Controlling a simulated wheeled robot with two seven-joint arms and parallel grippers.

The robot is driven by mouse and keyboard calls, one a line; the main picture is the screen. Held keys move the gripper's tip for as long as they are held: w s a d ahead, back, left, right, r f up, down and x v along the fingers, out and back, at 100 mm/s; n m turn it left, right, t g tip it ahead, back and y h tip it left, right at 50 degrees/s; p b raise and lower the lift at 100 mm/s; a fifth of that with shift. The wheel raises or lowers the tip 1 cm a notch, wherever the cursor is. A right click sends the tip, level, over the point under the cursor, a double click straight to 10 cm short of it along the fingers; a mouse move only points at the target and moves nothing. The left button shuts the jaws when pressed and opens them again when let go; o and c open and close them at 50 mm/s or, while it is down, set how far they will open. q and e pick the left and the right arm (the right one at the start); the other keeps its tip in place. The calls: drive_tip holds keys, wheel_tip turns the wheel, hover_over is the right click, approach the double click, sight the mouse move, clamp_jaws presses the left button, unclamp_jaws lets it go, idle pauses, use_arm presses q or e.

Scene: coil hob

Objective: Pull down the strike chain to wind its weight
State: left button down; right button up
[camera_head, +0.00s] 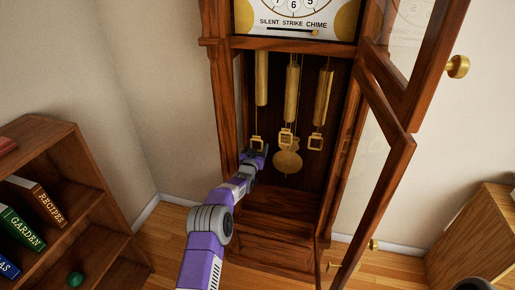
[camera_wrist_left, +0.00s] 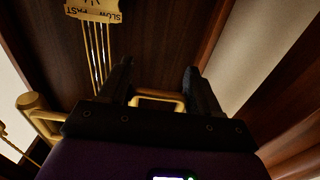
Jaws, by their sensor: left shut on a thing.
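The tall wooden clock case (camera_head: 222,110) stands open, with three brass weights inside: left (camera_head: 261,78), middle (camera_head: 292,92) and right (camera_head: 323,97). Thin chains end in brass pull loops: left (camera_head: 257,143), middle (camera_head: 287,137) and right (camera_head: 315,143). No label shows which chain is the strike one. My left gripper (camera_head: 256,154) is at the left loop, low inside the case. In the left wrist view, a brass loop (camera_wrist_left: 157,96) lies between its fingers, which are shut on it. Its edges are partly hidden by the fingers.
The round pendulum bob (camera_head: 287,162) hangs close right of my left gripper. The glazed door (camera_head: 410,145) stands open to the right. A bookshelf (camera_head: 75,165) is at left and a wooden cabinet (camera_head: 480,235) at right.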

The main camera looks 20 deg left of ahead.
use_arm(q)
drive_tip(key=c, duration=0.5)
unclamp_jaws()
wheel_tip(320, 180, down, 2)
drive_tip(key=shift+s+a+f+g, duration=0.1)
drive_tip(key=shift+f+g, duration=0.1)
drive_tip(key=shift+g, duration=0.1)
drive_tip(key=shift+o, duration=1)
drive_tip(key=shift+a+f, duration=0.1)
drive_tip(key=shift+r, duration=0.45)
drive_tip(key=shift+s+d+r+p, duration=0.15)
drive_tip(key=shift+s+d+p, duration=0.1)
drive_tip(key=shift+s+p, duration=0.3)
drive_tip(key=s+p, duration=0.1)
drive_tip(key=s, duration=0.5)
drive_tip(key=shift+s+d, duration=0.15)
drive_tip(key=shift+d, duration=0.2)
